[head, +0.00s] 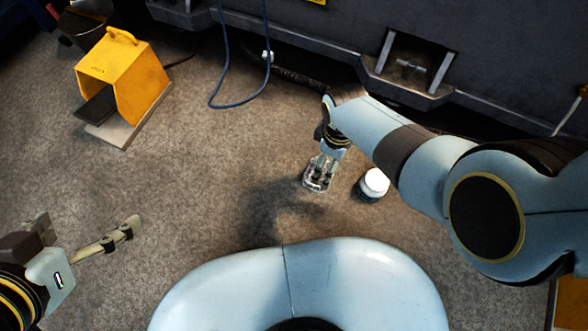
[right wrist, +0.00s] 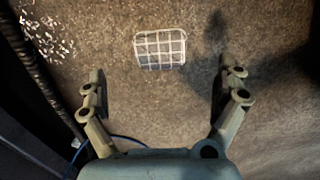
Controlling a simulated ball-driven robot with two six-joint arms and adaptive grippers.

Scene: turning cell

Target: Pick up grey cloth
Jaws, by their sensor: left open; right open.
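A small grey cloth with a white check pattern (right wrist: 160,50) lies on the floor in the right wrist view. It is beyond my right gripper's fingertips, roughly between their lines, and apart from both fingers. My right gripper (right wrist: 160,82) is open and empty, one finger on each side of the view. In the head view my right gripper (head: 318,174) points down toward the floor and the cloth there is hard to tell from the fingers. My left gripper (head: 122,232) is open and empty over the floor at the lower left.
A white-lidded jar (head: 374,184) stands just right of my right gripper. A yellow foot-pedal housing (head: 135,75) sits upper left. A blue cable (head: 226,60) hangs from the dark machine base (head: 330,25) behind. Shiny chips (right wrist: 45,30) lie upper left in the right wrist view. The middle floor is clear.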

